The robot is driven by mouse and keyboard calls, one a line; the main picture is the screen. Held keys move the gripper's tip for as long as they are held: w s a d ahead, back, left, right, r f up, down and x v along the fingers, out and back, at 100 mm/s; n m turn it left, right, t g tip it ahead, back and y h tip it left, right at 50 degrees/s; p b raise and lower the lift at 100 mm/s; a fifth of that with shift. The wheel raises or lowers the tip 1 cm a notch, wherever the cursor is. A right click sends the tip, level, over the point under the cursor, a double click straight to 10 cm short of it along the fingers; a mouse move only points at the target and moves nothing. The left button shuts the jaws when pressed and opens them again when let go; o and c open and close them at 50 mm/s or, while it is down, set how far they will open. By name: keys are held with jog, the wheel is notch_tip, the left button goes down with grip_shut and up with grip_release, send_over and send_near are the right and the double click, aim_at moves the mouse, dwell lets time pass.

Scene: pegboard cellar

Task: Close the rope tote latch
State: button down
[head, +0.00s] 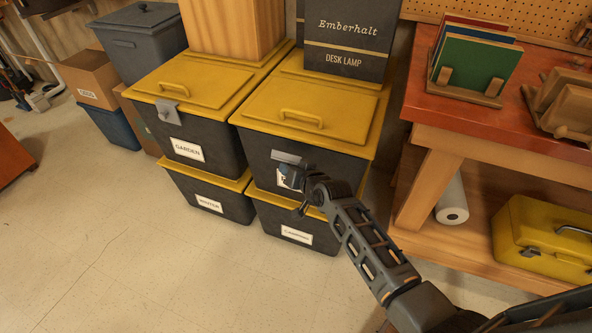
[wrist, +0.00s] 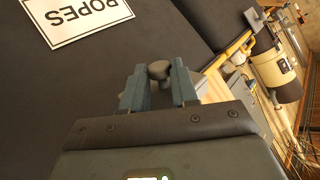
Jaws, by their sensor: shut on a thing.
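The rope tote (head: 258,150) is the dark upper tote on the right with a yellow lid (head: 315,105). Its white ROPES label (wrist: 77,18) shows upside down in the wrist view and is mostly covered by my gripper in the head view. The grey latch plate (head: 288,157) is on the tote's front, below the lid edge; its exact angle is hard to tell. My gripper (head: 290,176) is at the tote's front, just below the plate. In the wrist view, my gripper's fingers (wrist: 158,88) are shut on the latch's round grey knob (wrist: 159,69).
The GARDEN tote (head: 205,148) stands left, its latch plate (head: 170,111) against its front. A dark desk lamp box (head: 346,35) and a wooden box (head: 235,28) stand on the lids. A red-topped workbench (head: 500,115) is close on the right. Floor at left front is clear.

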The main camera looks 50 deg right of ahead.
aim_at(297, 157)
jog(key=r+m+y+p, duration=0.1)
jog(key=r+g+y+p, duration=0.1)
jog(key=p, duration=0.1)
jog(key=shift+w+d+r+m+g, duration=0.2)
jog(key=shift+d+r+m+g, duration=0.1)
jog(key=shift+d+r+m, duration=0.1)
jog(key=shift+w+d+r+m+g+y+p, duration=0.1)
jog(key=shift+d+r+m+g+y+p, duration=0.25)
jog(key=shift+y+p, duration=0.5)
jog(key=shift+w+d+r+m+g+y+p, duration=0.2)
jog(key=shift+d+r+m+g+y+p, duration=0.35)
jog(key=shift+y, duration=0.4)
jog(key=shift+w+d+r+m+g+y, duration=0.15)
jog(key=shift+d+m+y, duration=0.2)
jog(key=shift+y, duration=0.2)
jog(key=shift+w+d+r+m+g+y, duration=0.15)
jog(key=shift+d+m+y, duration=0.2)
jog(key=shift+y, duration=0.2)
jog(key=c, duration=0.9)
grip_release()
jog(key=shift+f, duration=0.1)
jog(key=shift+o, duration=0.2)
jog(key=shift+s+d, duration=0.1)
